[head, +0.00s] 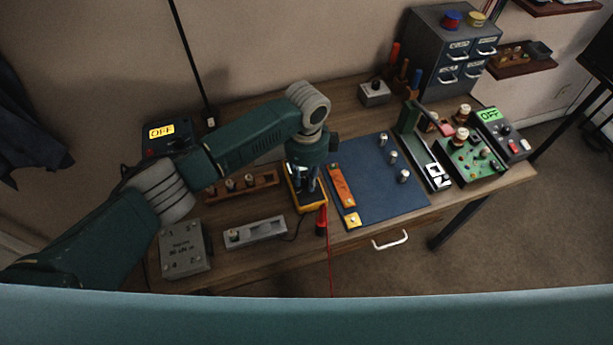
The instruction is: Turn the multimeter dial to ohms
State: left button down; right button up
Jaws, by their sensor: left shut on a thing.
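The multimeter (309,208) has a yellow case and lies on the workbench, left of the blue mat. My left gripper (308,187) points down onto it from above and is shut on its dial. The fingers and wrist hide the dial and most of the meter's face, so the dial's setting cannot be read. My right gripper is not in view.
A red probe (321,220) with a thin lead stands right beside the meter. A grey block with a knob (254,232) and a wooden knob strip (240,184) are to its left. The blue mat (374,190) holds several knobs. A green circuit board (468,156) is farther right.

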aim_at(307, 181)
pick_arm(q)
jog(key=shift+w+r+m, duration=0.1)
jog(key=shift+m, duration=0.8)
jog(key=c, duration=1.5)
grip_release()
jog(key=shift+o, duration=0.2)
notch_tip(307, 181, up, 12)
